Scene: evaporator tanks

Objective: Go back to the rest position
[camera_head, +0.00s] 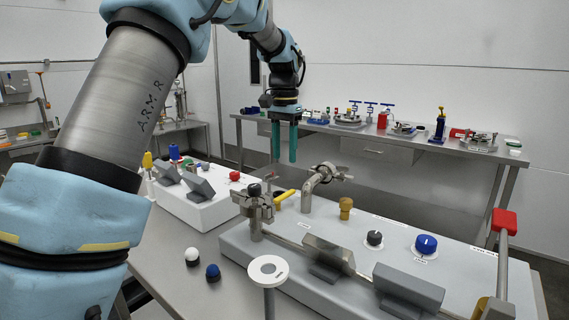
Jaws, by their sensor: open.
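My gripper (284,142) hangs from my arm near the top middle of the head view. Its two long teal fingers point down and stand apart, with nothing between them. It is in the air above the worktop area, above and behind the grey panel box (375,241) with its pipes and knobs. It looks clear of everything around it. My arm comes in from the left and covers the left part of the view.
The grey panel box carries a bent pipe (322,180), a blue knob (426,244) and a red-topped lever (503,222). A white panel box (196,203) stands to the left. A white disc on a post (268,270) rises in front. A bench (370,142) with several parts lines the back wall.

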